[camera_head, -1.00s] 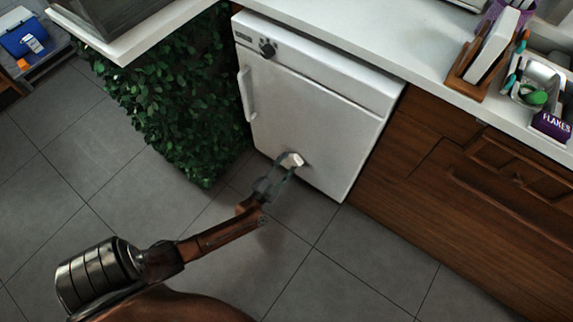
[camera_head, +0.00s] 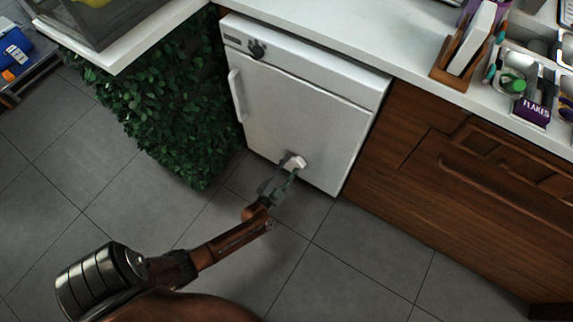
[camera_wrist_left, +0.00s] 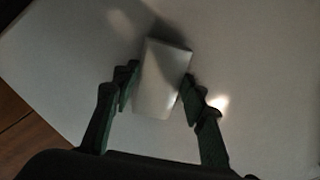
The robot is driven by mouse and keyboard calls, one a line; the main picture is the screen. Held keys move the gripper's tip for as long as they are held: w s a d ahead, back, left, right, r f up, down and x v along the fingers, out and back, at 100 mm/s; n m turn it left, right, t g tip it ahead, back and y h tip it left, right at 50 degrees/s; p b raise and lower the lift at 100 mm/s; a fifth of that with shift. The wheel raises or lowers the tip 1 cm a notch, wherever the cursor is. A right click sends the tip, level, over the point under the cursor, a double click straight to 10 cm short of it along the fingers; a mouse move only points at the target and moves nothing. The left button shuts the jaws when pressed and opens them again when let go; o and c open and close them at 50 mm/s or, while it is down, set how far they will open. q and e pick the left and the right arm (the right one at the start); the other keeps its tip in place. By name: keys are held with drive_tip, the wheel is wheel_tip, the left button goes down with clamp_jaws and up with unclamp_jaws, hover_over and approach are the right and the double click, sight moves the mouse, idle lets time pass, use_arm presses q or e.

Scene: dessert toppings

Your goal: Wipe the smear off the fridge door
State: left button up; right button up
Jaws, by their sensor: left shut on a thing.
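The white fridge (camera_head: 305,110) stands under the counter, its door shut, with a handle on the left edge. My left gripper (camera_head: 287,170) is at the lower part of the door, shut on a small white block-shaped wiper (camera_head: 294,161). In the left wrist view the wiper (camera_wrist_left: 160,80) sits between the two green fingers of the left gripper (camera_wrist_left: 158,98), in front of the pale door (camera_wrist_left: 255,60). I cannot tell whether the wiper touches the door. No smear can be made out in either view; the wiper and gripper hide part of the door. My right gripper is not in view.
A leafy green panel (camera_head: 165,120) stands left of the fridge. Brown wooden cabinets (camera_head: 440,190) are on its right. The white counter (camera_head: 350,35) above holds a wooden rack (camera_head: 463,60) and topping containers (camera_head: 520,85). The grey tiled floor (camera_head: 350,265) in front is clear.

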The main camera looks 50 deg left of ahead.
sight(308, 166)
use_arm(q)
drive_tip(key=shift+w+d+r+p, duration=0.1)
drive_tip(key=shift+w+d+p, duration=0.15)
drive_tip(key=shift+d, duration=0.8)
drive_tip(key=shift+w+d+r+p, duration=0.1)
drive_tip(key=shift+w+d, duration=0.2)
drive_tip(key=shift+d, duration=0.75)
drive_tip(key=shift+w+d+p, duration=0.2)
drive_tip(key=shift+w+d, duration=0.1)
drive_tip(key=shift+d, duration=0.75)
drive_tip(key=shift+s, duration=0.1)
